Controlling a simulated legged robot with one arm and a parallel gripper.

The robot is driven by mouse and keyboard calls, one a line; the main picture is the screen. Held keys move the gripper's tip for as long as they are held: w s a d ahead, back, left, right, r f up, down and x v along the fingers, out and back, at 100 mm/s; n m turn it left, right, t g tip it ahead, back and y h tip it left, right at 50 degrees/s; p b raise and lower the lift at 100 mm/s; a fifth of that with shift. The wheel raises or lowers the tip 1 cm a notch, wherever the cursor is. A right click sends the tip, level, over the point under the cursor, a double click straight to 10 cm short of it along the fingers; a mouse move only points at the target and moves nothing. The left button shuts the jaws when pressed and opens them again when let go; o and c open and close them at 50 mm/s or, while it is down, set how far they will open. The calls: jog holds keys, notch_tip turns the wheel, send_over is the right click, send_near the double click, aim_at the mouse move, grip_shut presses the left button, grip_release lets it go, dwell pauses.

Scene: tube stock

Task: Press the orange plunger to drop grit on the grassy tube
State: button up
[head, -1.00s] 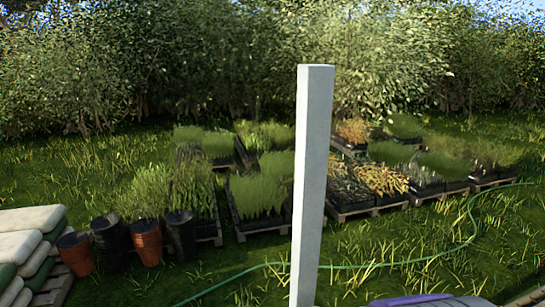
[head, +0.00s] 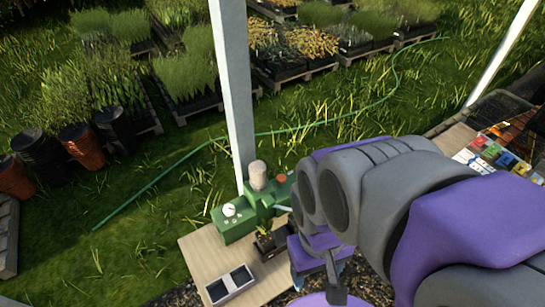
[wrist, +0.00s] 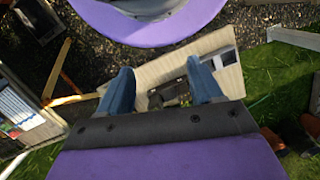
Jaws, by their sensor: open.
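The green grit machine (head: 236,222) stands on a wooden bench in the head view, with a white dial and a pale hopper (head: 258,176). The orange plunger (head: 280,179) is a small orange top at its right side, close to my arm. A black pot or tube with grass (head: 269,240) sits at the machine's front. I cannot tell whether this is the grassy tube. My gripper's blue fingers (wrist: 162,82) are apart and empty in the wrist view, over the bench. In the head view my arm hides most of the gripper, right of the machine. The plunger is not clear in the wrist view.
A grey two-part tray (head: 230,285) lies on the bench (head: 200,262). A white post (head: 232,90) rises behind the machine. At the right is another bench with colourful packets (head: 490,152). A green hose (head: 160,180) crosses the grass, with plant pallets beyond.

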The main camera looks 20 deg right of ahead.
dwell(0.3)
grip_shut()
dwell(0.5)
dwell(1.1)
